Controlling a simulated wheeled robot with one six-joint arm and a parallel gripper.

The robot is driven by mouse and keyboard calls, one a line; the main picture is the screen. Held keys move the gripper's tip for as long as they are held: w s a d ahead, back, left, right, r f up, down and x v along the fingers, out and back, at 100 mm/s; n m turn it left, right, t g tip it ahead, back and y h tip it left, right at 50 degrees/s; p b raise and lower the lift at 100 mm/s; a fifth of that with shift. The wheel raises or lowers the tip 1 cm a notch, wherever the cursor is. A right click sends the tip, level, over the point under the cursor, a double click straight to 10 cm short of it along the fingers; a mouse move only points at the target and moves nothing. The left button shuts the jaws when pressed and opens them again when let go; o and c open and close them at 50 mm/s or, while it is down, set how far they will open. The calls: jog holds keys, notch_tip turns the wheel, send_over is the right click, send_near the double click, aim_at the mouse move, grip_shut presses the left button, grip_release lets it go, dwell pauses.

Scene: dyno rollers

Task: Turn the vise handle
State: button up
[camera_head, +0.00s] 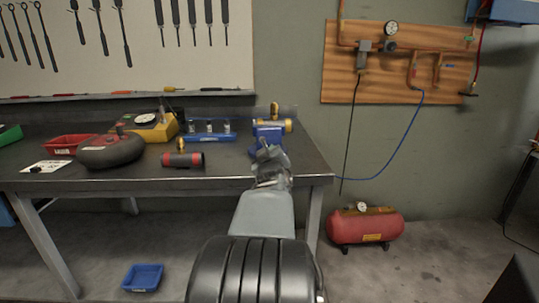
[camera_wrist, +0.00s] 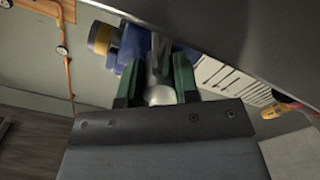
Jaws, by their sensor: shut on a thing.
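The blue vise (camera_head: 268,131) sits at the right end of the workbench, with a yellow-gold part on its right side. My gripper (camera_head: 267,153) is directly in front of it and hides its lower front. In the wrist view the vise's blue body (camera_wrist: 127,45) is beyond the fingers at the upper left. My gripper (camera_wrist: 158,82) has its two dark green fingers shut on the vise handle (camera_wrist: 160,95). The handle's rounded, pale metal end shows between the fingers. The handle's full length and angle are hard to make out.
On the dark workbench (camera_head: 225,180) are a red-and-black cylinder (camera_head: 183,160), a dark rounded object (camera_head: 111,150), a yellow gauge box (camera_head: 152,126) and a blue rack (camera_head: 208,135). A red air tank (camera_head: 365,227) stands on the floor to the right. The wall holds a pipe board (camera_head: 340,70).

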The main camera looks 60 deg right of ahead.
jog(key=m+p, duration=0.1)
jog(key=m, duration=0.5)
jog(key=shift+f, duration=0.15)
jog(key=shift+m, duration=0.4)
jog(key=o, duration=0.9)
jog(key=shift+s, duration=0.1)
jog(key=shift+a, duration=0.1)
